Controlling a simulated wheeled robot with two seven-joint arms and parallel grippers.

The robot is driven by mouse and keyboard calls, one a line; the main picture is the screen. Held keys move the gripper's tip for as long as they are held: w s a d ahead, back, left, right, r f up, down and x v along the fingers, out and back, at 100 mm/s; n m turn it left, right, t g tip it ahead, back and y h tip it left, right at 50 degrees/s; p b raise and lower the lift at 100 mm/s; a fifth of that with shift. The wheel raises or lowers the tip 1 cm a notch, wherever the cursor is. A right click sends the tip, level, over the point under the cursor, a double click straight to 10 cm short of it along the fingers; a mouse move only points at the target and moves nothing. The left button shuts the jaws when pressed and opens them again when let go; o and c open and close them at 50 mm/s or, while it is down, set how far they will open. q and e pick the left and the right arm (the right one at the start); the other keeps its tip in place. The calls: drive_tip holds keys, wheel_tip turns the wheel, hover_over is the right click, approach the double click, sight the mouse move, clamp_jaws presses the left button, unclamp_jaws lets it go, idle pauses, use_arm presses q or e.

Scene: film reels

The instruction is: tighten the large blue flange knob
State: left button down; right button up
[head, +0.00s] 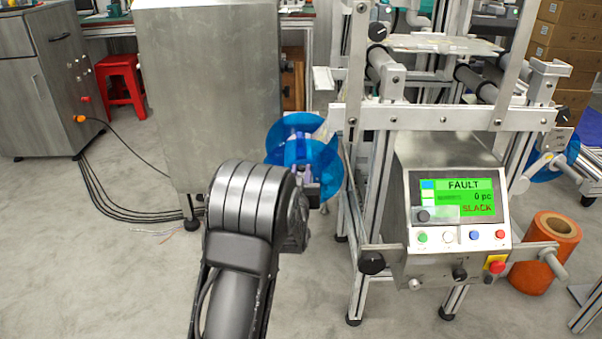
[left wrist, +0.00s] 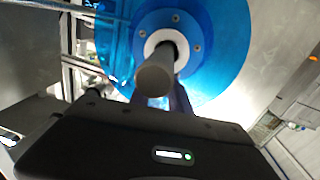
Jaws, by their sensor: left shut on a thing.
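The large blue flange (head: 325,160) is a pair of translucent blue discs at the left side of the steel machine frame. In the left wrist view the blue disc (left wrist: 215,65) fills the upper middle, with bolts around a pale hub and a grey round shaft (left wrist: 154,80) pointing at the camera. My left gripper (head: 298,152) reaches in at the discs, its fingers partly hidden by my arm and the blue plastic. It is shut on the flange knob at the hub; the knob itself is mostly hidden. My right gripper is not in view.
The machine's control panel (head: 458,200) reads FAULT, 0 pc and SLACK. An orange roll (head: 546,255) stands on the floor at right. A grey metal cabinet (head: 210,90) is close left of the flange. Black cables (head: 110,200) lie on the floor at left.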

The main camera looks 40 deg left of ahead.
use_arm(q)
drive_tip(key=shift+s+a+m+t+h+b, duration=0.15)
drive_tip(key=shift+m+t+h+b, duration=0.35)
drive_tip(key=shift+m+h, duration=0.5)
drive_tip(key=shift+a+m+t+h+b, duration=0.2)
drive_tip(key=shift+m+t+h+b, duration=0.35)
drive_tip(key=shift+h, duration=0.8)
drive_tip(key=shift+s+a+m+t+h+b, duration=0.1)
drive_tip(key=shift+a+m+t+h+b, duration=0.2)
drive_tip(key=shift+m+h+b, duration=0.55)
drive_tip(key=shift+d+h, duration=0.15)
drive_tip(key=shift+h, duration=0.15)
drive_tip(key=c, duration=1.2)
unclamp_jaws()
drive_tip(key=shift+w+d, duration=0.1)
drive_tip(key=shift+w, duration=0.05)
